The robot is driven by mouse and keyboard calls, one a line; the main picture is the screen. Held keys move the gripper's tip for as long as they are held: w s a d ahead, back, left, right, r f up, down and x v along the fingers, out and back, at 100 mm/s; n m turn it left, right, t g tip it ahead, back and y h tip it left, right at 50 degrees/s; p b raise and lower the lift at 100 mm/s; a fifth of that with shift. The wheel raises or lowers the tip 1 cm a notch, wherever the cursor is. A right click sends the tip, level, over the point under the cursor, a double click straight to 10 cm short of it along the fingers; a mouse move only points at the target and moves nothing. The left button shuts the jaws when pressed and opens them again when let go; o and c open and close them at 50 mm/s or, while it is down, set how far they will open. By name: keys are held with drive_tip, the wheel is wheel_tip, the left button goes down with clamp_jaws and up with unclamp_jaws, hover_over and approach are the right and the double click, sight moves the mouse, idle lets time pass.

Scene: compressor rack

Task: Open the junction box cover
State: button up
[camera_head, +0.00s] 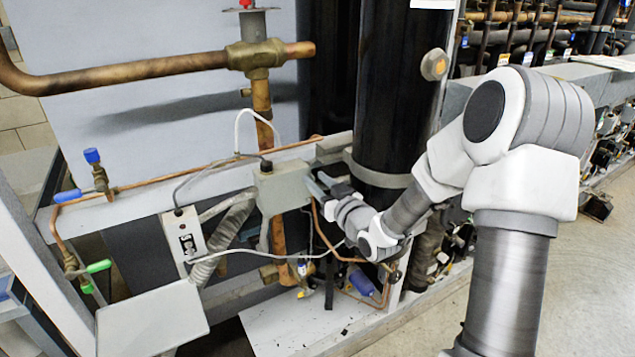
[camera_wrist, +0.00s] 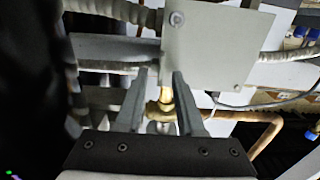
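The junction box (camera_head: 284,188) is a small grey box fixed to the grey frame rail, left of the black cylinder. Its cover looks shut. In the wrist view a flat pale grey plate (camera_wrist: 215,50), apparently the cover, shows a screw at its upper left and another at its lower right. My gripper (camera_head: 322,184) is just right of the box in the head view. In the wrist view my gripper (camera_wrist: 160,73) has its two fingers apart with nothing between them. The fingertips lie either side of the plate's left edge; contact cannot be told.
The tall black cylinder (camera_head: 395,90) stands close beside my gripper. A white switch box (camera_head: 184,235), a flexible conduit (camera_head: 222,240) and copper pipes are near the junction box. A flat grey panel (camera_head: 152,320) sits at lower left. Open floor (camera_head: 590,275) is at right.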

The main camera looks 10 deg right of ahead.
clamp_jaws()
idle(1.4)
